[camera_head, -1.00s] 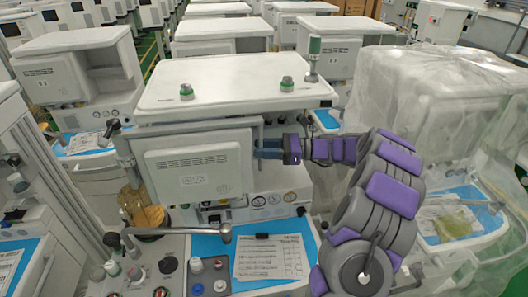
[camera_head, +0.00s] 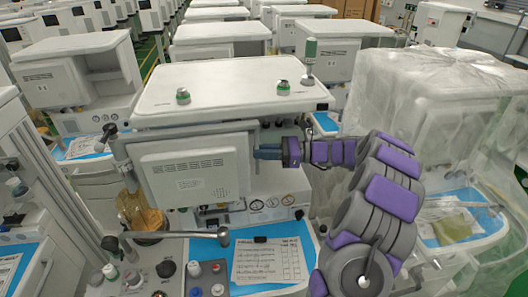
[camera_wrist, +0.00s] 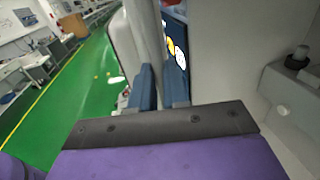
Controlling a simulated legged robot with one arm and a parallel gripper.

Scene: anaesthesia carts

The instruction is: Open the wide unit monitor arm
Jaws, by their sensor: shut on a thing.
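The wide unit (camera_head: 235,88) is a white cart with a broad flat top. Its monitor (camera_head: 190,172) is a white box on an arm (camera_head: 122,150) at the cart's left, with its vented, labelled back towards me. The monitor stands at an angle to the cart front. My gripper (camera_head: 258,153) is shut on the monitor's right edge. In the wrist view, my gripper's blue fingers (camera_wrist: 160,88) stand either side of the white monitor edge (camera_wrist: 153,40), and a slice of lit screen (camera_wrist: 176,45) shows beyond. The screen is hidden in the head view.
A blue work surface (camera_head: 303,235) with a printed sheet (camera_head: 268,262) lies below the monitor. A metal bar (camera_head: 180,234) juts out at the lower left. A plastic-wrapped cart (camera_head: 430,120) stands close on the right. Green floor (camera_wrist: 75,85) shows in the wrist view.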

